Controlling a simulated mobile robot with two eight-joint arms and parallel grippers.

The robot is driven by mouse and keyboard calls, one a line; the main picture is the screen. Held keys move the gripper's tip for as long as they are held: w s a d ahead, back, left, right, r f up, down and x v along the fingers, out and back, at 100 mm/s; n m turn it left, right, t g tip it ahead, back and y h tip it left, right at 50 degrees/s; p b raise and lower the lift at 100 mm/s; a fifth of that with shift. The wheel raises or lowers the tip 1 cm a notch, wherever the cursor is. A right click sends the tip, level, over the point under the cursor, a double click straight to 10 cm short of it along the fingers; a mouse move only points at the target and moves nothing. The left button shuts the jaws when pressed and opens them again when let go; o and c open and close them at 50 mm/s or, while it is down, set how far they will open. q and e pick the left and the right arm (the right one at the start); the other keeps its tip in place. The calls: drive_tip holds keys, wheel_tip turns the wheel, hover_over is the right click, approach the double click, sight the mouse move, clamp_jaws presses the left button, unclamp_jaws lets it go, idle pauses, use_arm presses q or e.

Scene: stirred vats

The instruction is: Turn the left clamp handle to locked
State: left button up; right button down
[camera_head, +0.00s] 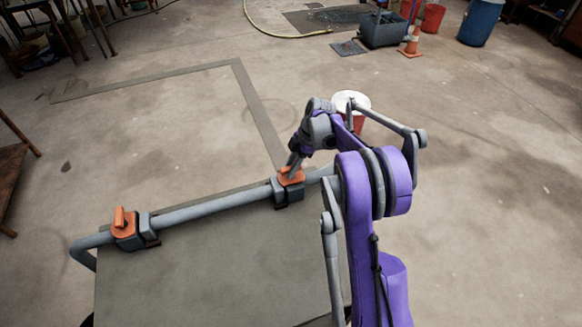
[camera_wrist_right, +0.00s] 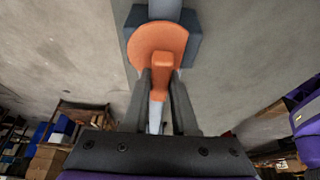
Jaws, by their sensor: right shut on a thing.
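A grey pipe (camera_head: 215,210) runs across the top of a flat grey panel and carries two clamps. The left clamp (camera_head: 145,226) has an orange handle (camera_head: 119,218) that stands up; no gripper is near it. The right clamp (camera_head: 288,191) has an orange handle (camera_head: 291,176), partly hidden by my right gripper (camera_head: 293,168). In the right wrist view, the two fingers of my right gripper (camera_wrist_right: 161,82) are shut on the raised grip of an orange handle (camera_wrist_right: 160,42), with a blue-grey clamp body (camera_wrist_right: 190,42) behind it. My left gripper is not in view.
The grey panel (camera_head: 215,270) lies below the pipe. A red bucket with a white top (camera_head: 352,100) stands on the floor behind my right arm. Far back are a blue barrel (camera_head: 480,20) and an orange cone (camera_head: 411,42). The floor left of the panel is clear.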

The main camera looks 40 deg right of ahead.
idle(0.3)
drive_tip(key=c, duration=0.7)
unclamp_jaws()
drive_tip(key=shift+r, duration=0.1)
drive_tip(key=v, duration=1)
drive_tip(key=shift+r+p, duration=0.3)
drive_tip(key=shift+p, duration=0.05)
drive_tip(key=shift+d, duration=0.1)
